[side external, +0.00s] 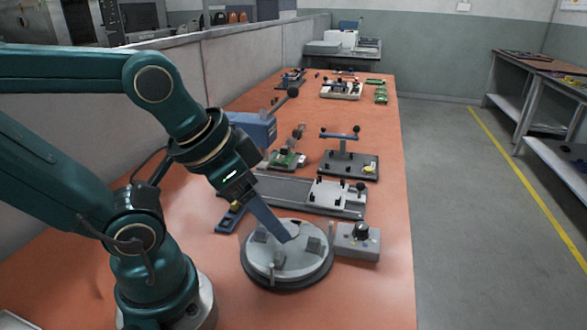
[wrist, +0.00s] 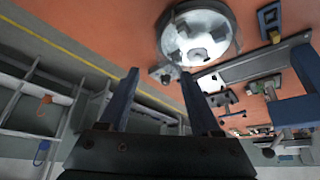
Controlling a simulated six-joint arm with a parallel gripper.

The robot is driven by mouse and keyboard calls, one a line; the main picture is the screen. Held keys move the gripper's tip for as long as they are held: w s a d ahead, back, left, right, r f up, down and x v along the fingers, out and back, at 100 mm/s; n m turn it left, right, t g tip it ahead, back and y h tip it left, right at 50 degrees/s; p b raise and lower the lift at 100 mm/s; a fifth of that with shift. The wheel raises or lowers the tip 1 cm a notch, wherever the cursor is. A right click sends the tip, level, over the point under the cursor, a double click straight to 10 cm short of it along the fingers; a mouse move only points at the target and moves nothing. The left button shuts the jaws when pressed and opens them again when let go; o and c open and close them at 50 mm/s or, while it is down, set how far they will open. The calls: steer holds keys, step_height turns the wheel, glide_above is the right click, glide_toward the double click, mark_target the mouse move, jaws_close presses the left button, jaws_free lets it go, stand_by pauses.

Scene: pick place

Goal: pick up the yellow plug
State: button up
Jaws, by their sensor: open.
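A small yellow piece, which looks like the yellow plug (side external: 369,169), lies on a dark fixture plate (side external: 340,158) in the side view. Another small yellowish part (side external: 236,206) shows at a blue bracket (side external: 228,222) left of my gripper; I cannot tell whether it is a plug. A yellowish part by the bracket also shows in the wrist view (wrist: 275,37). My gripper (side external: 287,238) has blue fingers and hangs over the round grey turntable (side external: 290,277). In the wrist view, its fingers (wrist: 160,65) are apart with nothing between them.
A grey box with a black knob (side external: 358,243) stands right of the turntable. A grey rail fixture (side external: 285,190), a green-board fixture (side external: 286,160) and a blue box (side external: 254,128) stand behind. The orange bench (side external: 375,290) is bare at its front right.

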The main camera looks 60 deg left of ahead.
steer(key=n+g+y, duration=0.1)
steer(key=n+g, duration=0.6)
steer(key=n, duration=2)
glide_above(235, 206)
steer(key=f, duration=0.9)
steer(key=shift+w+a, duration=0.4)
steer(key=shift+s+a+f, duration=0.1)
steer(key=shift+f, duration=1.1)
steer(key=shift+s+a+f, duration=0.1)
steer(key=shift+f, duration=1.05)
